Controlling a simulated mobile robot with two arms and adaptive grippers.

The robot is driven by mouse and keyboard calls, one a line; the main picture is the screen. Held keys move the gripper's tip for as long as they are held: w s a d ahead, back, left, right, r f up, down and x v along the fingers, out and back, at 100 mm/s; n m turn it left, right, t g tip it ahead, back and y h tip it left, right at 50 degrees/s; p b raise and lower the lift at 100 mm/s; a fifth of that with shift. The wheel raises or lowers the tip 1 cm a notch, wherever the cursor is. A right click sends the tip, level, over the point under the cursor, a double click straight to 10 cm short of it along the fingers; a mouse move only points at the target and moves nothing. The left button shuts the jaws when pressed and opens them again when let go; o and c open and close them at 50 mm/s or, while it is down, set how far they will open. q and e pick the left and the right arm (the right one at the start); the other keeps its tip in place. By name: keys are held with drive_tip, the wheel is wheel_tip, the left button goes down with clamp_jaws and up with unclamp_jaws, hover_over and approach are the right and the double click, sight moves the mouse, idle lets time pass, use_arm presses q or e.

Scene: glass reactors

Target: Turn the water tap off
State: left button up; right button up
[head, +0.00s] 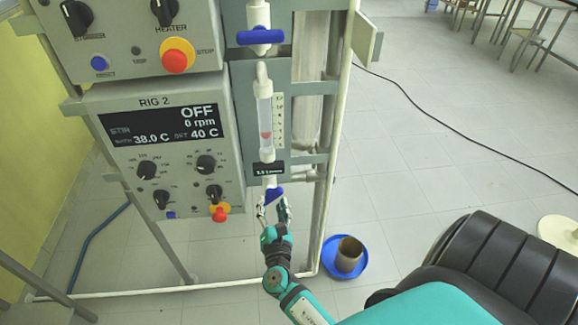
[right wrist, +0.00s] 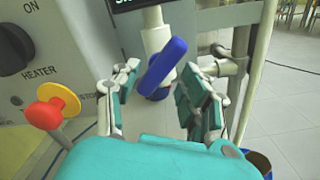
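A blue tap handle (head: 274,195) sits on the white pipe below the flow meter (head: 265,112). In the right wrist view the blue handle (right wrist: 163,66) is slanted, its upper end to the right. My right gripper (head: 273,208) is at this lower handle, pointing up at it. In the right wrist view its two fingers (right wrist: 162,90) are apart, one on each side of the handle, with visible gaps. Whether a finger touches it I cannot tell. A red float shows inside the meter tube; the reading below is too small to read surely. My left gripper is not in view.
Another blue handle (head: 261,37), lying crosswise, is above the meter. The RIG 2 control panel (head: 165,148) with knobs and a red button (head: 220,213) stands close on the left.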

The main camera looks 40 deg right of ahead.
drive_tip(key=b+v, duration=0.1)
drive_tip(key=v, duration=1.3)
drive_tip(key=s+a+f+m+g+y+b, duration=0.1)
drive_tip(key=s+f+m+g+y, duration=0.1)
drive_tip(key=f, duration=1)
drive_tip(key=s+a+f+m+g+y+b, duration=0.1)
drive_tip(key=s+f+m+g+y, duration=0.1)
drive_tip(key=f, duration=1.1)
drive_tip(key=shift+s+m+g, duration=0.7)
drive_tip(key=shift+s+g, duration=0.5)
drive_tip(key=shift+s, duration=0.05)
drive_tip(key=shift+f, duration=0.15)
